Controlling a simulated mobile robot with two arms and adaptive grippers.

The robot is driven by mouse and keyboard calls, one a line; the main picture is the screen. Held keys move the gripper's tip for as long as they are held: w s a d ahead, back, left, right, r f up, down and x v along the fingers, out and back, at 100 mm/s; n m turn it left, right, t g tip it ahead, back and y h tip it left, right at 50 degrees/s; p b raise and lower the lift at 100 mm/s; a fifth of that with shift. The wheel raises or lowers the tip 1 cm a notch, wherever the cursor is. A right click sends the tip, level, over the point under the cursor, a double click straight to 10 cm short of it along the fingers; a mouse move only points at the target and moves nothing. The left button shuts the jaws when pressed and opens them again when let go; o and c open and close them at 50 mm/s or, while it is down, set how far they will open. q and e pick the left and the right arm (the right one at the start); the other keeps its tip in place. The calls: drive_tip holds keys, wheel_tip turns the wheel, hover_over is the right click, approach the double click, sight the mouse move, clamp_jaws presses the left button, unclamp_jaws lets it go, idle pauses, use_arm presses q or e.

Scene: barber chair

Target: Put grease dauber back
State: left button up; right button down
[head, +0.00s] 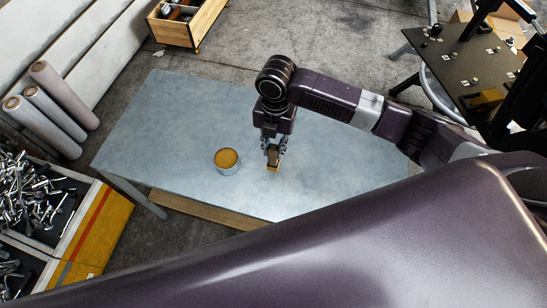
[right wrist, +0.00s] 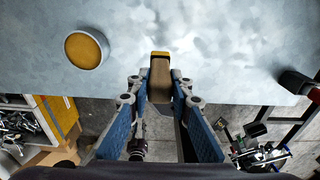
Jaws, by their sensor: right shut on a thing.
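The grease dauber (head: 272,162) is a short brown wooden-looking piece with a yellow tip. My right gripper (head: 273,150) is shut on it and points down over the grey table (head: 330,175). In the right wrist view the dauber (right wrist: 160,75) sits between the fingers (right wrist: 160,95), its yellow end pointing away from the gripper. I cannot tell whether the tip touches the table. A round metal tin of yellow-brown grease (head: 227,161) stands on the table just left of the dauber, apart from it. The tin also shows in the right wrist view (right wrist: 86,48). My left gripper is not in view.
A wooden crate (head: 190,25) stands on the floor behind the table. A dark board with small parts (head: 465,65) is at the upper right. The table is otherwise clear.

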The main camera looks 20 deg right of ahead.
sight(273, 160)
wheel_tip(273, 160, down, 7)
drive_tip(key=shift+f+p, duration=0.1)
drive_tip(key=shift+p, duration=0.3)
drive_tip(key=c, duration=1.7)
unclamp_jaws()
drive_tip(key=shift+c, duration=0.2)
drive_tip(key=r, duration=0.3)
drive_tip(key=r+b, duration=0.1)
drive_tip(key=r, duration=0.7)
drive_tip(key=shift+w+d+b, duration=0.15)
drive_tip(key=shift+w+b, duration=0.2)
drive_tip(key=shift+b, duration=0.05)
drive_tip(key=shift+r, duration=0.6)
